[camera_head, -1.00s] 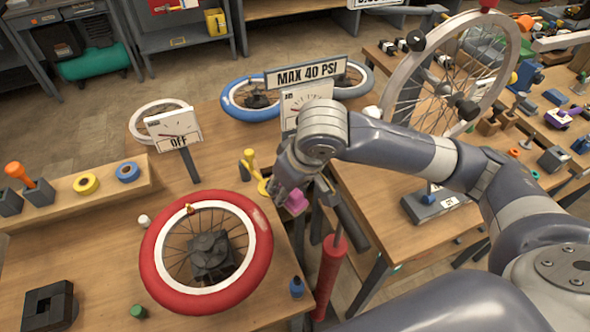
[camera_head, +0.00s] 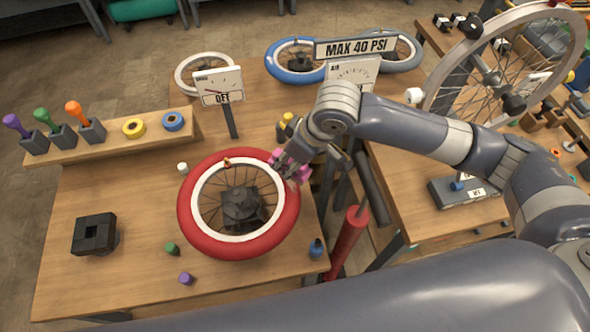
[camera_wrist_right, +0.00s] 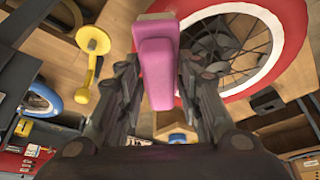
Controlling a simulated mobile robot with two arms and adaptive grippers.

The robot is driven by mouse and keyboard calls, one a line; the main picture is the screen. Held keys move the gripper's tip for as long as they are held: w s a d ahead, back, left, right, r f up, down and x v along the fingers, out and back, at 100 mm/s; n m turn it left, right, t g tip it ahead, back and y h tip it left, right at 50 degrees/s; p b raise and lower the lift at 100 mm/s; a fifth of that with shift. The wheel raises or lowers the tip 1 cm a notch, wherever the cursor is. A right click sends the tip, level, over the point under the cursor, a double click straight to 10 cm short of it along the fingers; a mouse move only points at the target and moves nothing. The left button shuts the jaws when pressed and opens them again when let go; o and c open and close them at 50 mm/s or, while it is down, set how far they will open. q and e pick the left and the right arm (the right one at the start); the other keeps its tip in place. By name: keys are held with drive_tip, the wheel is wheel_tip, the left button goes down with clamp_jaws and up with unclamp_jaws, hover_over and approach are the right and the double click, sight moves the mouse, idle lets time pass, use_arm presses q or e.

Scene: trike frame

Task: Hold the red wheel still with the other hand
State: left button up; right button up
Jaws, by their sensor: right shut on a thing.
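The red wheel (camera_head: 188,212) lies flat on the left wooden table, its dark hub on a black block at its centre. My right gripper (camera_head: 290,166) is at the wheel's upper right edge, shut on a pink block (camera_wrist_right: 158,62). The wrist view shows the block between the fingers, with the wheel's red tyre (camera_wrist_right: 288,45) behind it to the right. I cannot tell whether block or fingers touch the tyre. An orange valve piece (camera_head: 227,162) sits on the wheel's far rim. My left gripper is not in view.
A red pump (camera_head: 347,240) stands at the table's right edge, by the gap between tables. Gauge signs (camera_head: 219,87) and a blue wheel (camera_head: 278,60) are behind. Small caps (camera_head: 186,278) and a black block (camera_head: 94,235) lie left of and in front of the wheel.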

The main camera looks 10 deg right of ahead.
sight(295, 176)
drive_tip(key=w, duration=0.1)
drive_tip(key=w+b, duration=0.1)
drive_tip(key=w+f+b, duration=0.1)
drive_tip(key=shift+w+a, duration=0.2)
drive_tip(key=shift+a, duration=0.1)
drive_tip(key=s+p, duration=0.1)
drive_tip(key=s, duration=0.1)
drive_tip(key=s+r+p, duration=0.1)
drive_tip(key=s+p, duration=0.1)
drive_tip(key=s+d+p, duration=0.1)
drive_tip(key=s+p, duration=0.1)
drive_tip(key=shift+s+r, duration=0.2)
drive_tip(key=shift+r, duration=0.2)
drive_tip(key=shift+s+d+f, duration=0.1)
drive_tip(key=shift+s, duration=0.25)
